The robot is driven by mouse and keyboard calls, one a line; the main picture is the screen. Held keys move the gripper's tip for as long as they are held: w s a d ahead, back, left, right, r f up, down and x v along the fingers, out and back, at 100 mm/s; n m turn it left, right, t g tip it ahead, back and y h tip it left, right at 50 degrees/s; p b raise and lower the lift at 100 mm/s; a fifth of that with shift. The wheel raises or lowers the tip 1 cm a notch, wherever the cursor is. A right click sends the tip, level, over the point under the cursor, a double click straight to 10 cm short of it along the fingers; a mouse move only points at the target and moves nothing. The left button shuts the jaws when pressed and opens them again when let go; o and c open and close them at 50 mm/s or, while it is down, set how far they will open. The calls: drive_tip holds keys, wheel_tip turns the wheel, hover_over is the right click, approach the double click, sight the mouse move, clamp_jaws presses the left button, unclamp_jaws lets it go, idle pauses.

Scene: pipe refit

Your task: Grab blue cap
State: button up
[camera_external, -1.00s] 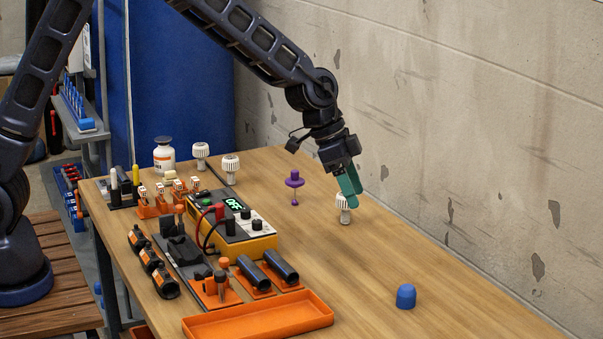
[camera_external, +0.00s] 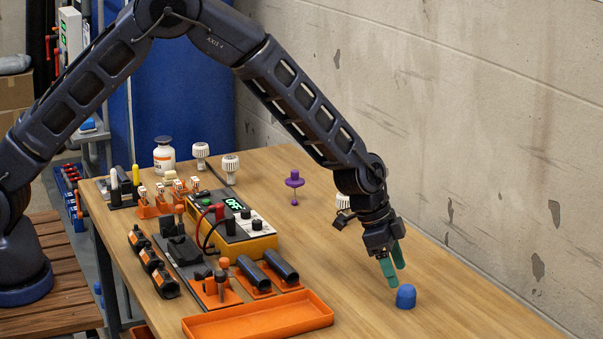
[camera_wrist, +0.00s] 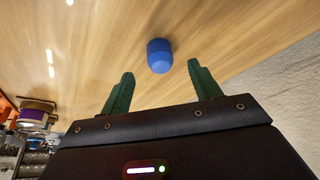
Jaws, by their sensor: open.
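The blue cap (camera_external: 406,297) stands upright on the bare wooden tabletop, near the right of the external view. My gripper (camera_external: 392,277) is just above it and slightly to its left, with green fingers pointing down and apart. In the wrist view the blue cap (camera_wrist: 160,56) lies beyond the two open fingertips (camera_wrist: 158,75), roughly centred between them. Nothing is between the fingers, and they look apart from the cap.
An orange tray (camera_external: 258,317) lies at the table's front, left of the cap. Behind it stand a yellow meter (camera_external: 232,240) and black pipes (camera_external: 281,265). A purple part (camera_external: 295,183) stands farther back. The wall (camera_external: 500,130) runs along the right. Wood around the cap is clear.

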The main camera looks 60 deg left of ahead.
sight(403, 286)
drive_tip(key=shift+x, duration=3.15)
drive_tip(key=shift+w+d+r, duration=0.1)
drive_tip(key=c, duration=1)
